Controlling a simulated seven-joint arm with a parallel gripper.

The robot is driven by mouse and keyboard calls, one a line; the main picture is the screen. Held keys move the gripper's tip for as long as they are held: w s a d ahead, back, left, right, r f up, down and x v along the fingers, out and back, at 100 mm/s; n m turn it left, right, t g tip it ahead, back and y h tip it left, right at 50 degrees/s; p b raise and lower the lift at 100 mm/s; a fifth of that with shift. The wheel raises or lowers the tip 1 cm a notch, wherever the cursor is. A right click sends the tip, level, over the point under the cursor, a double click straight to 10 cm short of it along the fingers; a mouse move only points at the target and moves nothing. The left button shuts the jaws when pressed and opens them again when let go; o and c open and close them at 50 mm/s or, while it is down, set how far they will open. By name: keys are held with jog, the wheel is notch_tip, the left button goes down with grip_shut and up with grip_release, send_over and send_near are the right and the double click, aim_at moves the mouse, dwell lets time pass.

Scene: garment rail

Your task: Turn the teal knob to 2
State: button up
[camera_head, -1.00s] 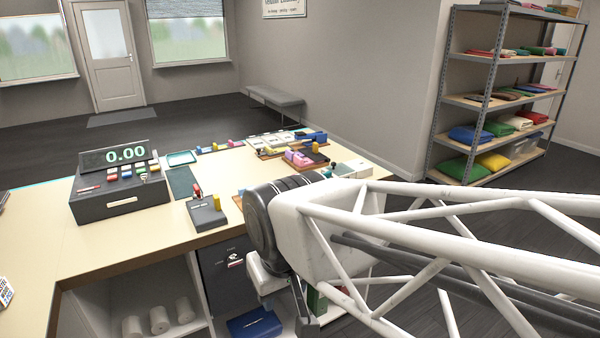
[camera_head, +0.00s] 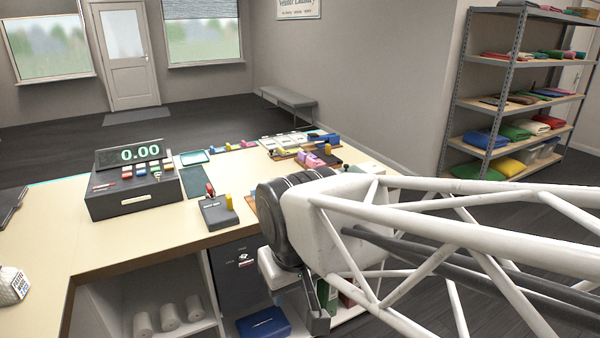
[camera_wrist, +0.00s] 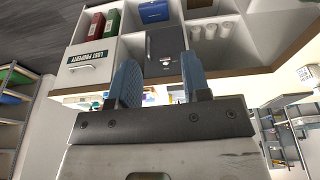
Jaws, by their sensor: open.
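I cannot make out a teal knob for certain in either view; my arm covers part of the right side of the counter (camera_head: 130,235) in the head view. My gripper (camera_wrist: 160,78) shows in the wrist view with its two blue-grey fingers apart and nothing between them. Behind the gap is the dark cabinet front (camera_wrist: 158,45) under the counter. In the head view my gripper hangs low in front of the counter, partly hidden by my arm.
A cash register (camera_head: 132,190) and a small grey box with red and yellow levers (camera_head: 218,212) stand on the counter. Cubbies below hold white rolls (camera_head: 168,318) and a blue box (camera_head: 263,324). A lost property bin (camera_wrist: 85,66) is beside the cabinet. Shelving (camera_head: 515,100) stands right.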

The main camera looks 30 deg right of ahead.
jog(key=w+d+r+n, duration=0.25)
jog(key=w+d, duration=0.35)
jog(key=w, duration=0.5)
jog(key=w+d+r+n+g, duration=0.15)
jog(key=w+d+n, duration=0.3)
jog(key=w, duration=0.55)
jog(key=w+d+r+n, duration=0.2)
jog(key=w+d, duration=0.4)
jog(key=w, duration=0.5)
jog(key=w+d+f+n, duration=0.3)
jog(key=w+d, duration=0.4)
jog(key=d, duration=0.3)
jog(key=w+d+f+n, duration=0.3)
jog(key=w+d+f, duration=0.2)
jog(key=d, duration=0.5)
jog(key=w+d+f+n+g, duration=0.1)
jog(key=w+d+f+n, duration=0.2)
jog(key=w+d, duration=0.6)
jog(key=shift+d+f, duration=0.35)
jog(key=shift+f, duration=0.2)
jog(key=shift+d+f, duration=0.35)
jog(key=shift+f, duration=0.2)
jog(key=shift+f, duration=0.15)
jog(key=shift+f, duration=3.75)
jog(key=shift+c, duration=0.2)
grip_shut()
